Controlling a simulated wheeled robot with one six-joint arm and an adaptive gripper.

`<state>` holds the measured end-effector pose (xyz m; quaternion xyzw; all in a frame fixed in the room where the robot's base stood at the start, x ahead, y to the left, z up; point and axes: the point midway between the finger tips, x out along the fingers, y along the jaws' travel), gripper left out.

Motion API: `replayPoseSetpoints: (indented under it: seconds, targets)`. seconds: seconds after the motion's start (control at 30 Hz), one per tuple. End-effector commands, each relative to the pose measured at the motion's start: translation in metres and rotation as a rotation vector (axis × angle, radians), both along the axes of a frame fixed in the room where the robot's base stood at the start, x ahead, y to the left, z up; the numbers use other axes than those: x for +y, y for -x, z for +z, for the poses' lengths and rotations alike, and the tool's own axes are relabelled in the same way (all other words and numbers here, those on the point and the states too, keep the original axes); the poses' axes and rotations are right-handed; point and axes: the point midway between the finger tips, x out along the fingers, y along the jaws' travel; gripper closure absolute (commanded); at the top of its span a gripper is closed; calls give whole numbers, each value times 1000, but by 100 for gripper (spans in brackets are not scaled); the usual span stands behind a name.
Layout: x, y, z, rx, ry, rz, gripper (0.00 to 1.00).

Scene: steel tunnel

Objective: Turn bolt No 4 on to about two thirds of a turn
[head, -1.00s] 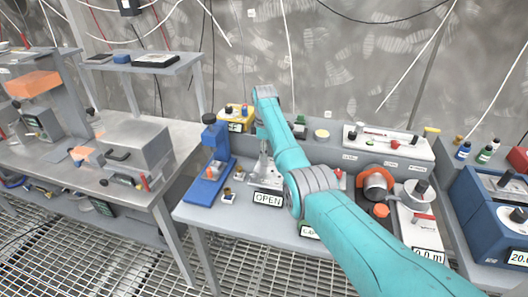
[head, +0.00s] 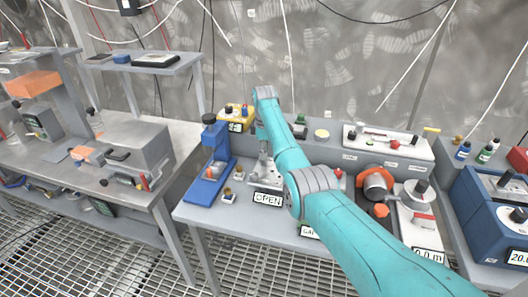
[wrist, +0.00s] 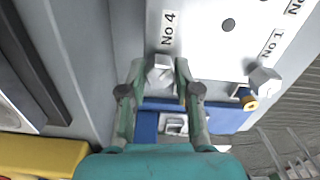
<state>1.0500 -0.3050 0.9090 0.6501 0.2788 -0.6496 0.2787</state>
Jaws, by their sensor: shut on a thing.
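In the wrist view, bolt No 4 (wrist: 161,74) is a grey hex-headed bolt at the edge of a pale plate (wrist: 205,45), just below the label "No 4" (wrist: 168,28). My gripper (wrist: 160,70) has one finger on each side of the bolt head and is shut on it. A second bolt, No 1 (wrist: 264,80), stands to the right, clear of the fingers. In the head view my arm covers most of the area around the gripper, and bolt No 4 cannot be made out there.
An "OPEN" sign (head: 267,199) stands at the bench front. A blue press-like stand (head: 212,165) is to its left and a yellow box (head: 236,117) behind. An orange-collared device (head: 376,184) stands on the right. In the wrist view, a yellow block (wrist: 40,155) lies at lower left.

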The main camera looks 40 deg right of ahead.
Motion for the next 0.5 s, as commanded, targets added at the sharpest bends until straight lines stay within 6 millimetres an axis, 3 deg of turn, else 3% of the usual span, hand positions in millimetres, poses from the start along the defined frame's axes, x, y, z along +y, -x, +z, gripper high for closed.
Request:
replayPoseSetpoints:
  seconds: [0.5]
  targets:
    - [1, 1, -1, 1, 0, -437, 100]
